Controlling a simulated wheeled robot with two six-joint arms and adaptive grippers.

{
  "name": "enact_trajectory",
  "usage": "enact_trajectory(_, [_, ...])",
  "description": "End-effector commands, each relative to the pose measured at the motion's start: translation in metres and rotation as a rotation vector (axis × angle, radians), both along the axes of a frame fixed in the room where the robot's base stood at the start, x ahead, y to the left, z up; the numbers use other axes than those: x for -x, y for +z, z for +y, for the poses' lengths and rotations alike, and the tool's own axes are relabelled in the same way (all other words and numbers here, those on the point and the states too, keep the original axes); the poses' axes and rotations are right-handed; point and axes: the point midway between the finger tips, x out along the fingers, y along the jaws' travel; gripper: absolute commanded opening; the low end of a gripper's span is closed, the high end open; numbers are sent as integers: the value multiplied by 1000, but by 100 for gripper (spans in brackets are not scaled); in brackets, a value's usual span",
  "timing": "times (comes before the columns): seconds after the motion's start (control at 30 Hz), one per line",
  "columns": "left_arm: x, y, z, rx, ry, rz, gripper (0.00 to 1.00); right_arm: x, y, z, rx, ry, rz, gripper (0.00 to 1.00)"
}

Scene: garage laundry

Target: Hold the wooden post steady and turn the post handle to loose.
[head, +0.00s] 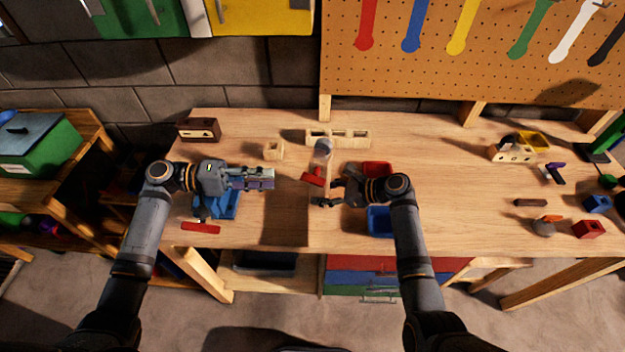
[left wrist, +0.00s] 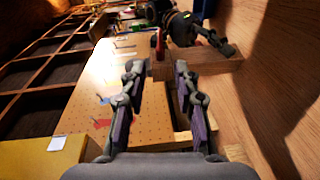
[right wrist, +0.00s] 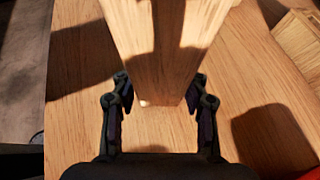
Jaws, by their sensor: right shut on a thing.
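The wooden post (head: 321,160) stands on the workbench near its middle, with a grey rounded part at its top. The red post handle (head: 313,180) sticks out at its front left. My right gripper (head: 329,194) is shut on the post; in the right wrist view the post (right wrist: 165,50) fills the space between the fingers. My left gripper (head: 272,178) is open and empty, left of the post and apart from the handle. In the left wrist view the post (left wrist: 212,57) and red handle (left wrist: 155,42) lie beyond its parted fingers.
A pale wooden block with openings (head: 350,138) stands behind the post. A red bin (head: 377,168) and blue bin (head: 379,222) are beside my right gripper. Another blue bin (head: 229,207) lies below my left arm, near a red bar (head: 201,227). The right bench holds scattered small items.

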Motion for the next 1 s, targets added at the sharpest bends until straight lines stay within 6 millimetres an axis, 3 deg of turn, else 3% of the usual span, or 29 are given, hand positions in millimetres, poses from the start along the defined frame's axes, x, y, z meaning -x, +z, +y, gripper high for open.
enact_trajectory(0.17, [-1, -2, -12, 5, -1, 0, 31, 1, -2, 0, 1, 1, 3, 27])
enact_trajectory(0.6, [-11, -11, -103, 8, 1, 2, 31, 1, -2, 0, 2, 1, 3, 27])
enact_trajectory(0.8, [-13, -13, -118, 4, 1, 1, 31, 1, -2, 0, 2, 1, 3, 27])
enact_trajectory(1.0, [-13, -14, -119, 3, 1, 2, 31, 1, -2, 0, 2, 1, 3, 27])
